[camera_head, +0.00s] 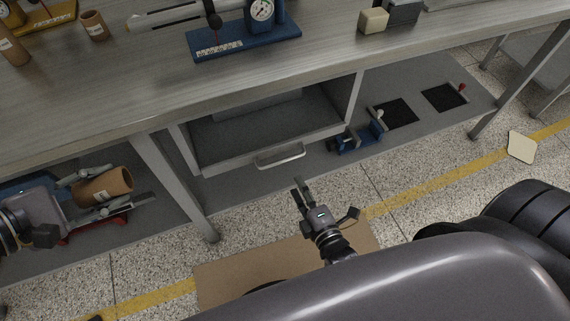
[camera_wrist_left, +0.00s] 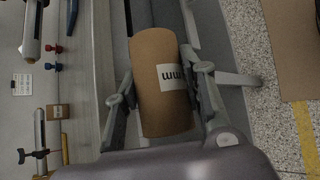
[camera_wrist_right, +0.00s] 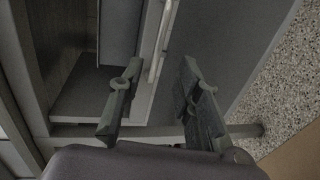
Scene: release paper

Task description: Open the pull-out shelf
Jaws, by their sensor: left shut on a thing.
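The pull-out shelf (camera_head: 205,160) is a grey tray under the workbench, its inside floor visible from above. A pale bar handle (camera_head: 281,157) is on its front. In the right wrist view, the handle (camera_wrist_right: 160,42) lies ahead, beyond the fingertips. My right gripper (camera_head: 303,184) is open and empty, just in front of and below the handle, apart from it. Its fingers also show in the right wrist view (camera_wrist_right: 161,64). My left gripper (camera_head: 106,192) is shut on a brown cardboard roll (camera_head: 95,190) at the lower left. The roll's white label shows in the left wrist view (camera_wrist_left: 172,77).
The workbench (camera_head: 150,85) carries a blue gauge stand (camera_head: 245,40), brown rolls (camera_head: 94,25) and small boxes (camera_head: 373,20). A bench leg (camera_head: 180,185) stands left of the shelf. A blue device (camera_head: 358,137) sits on the lower shelf at right.

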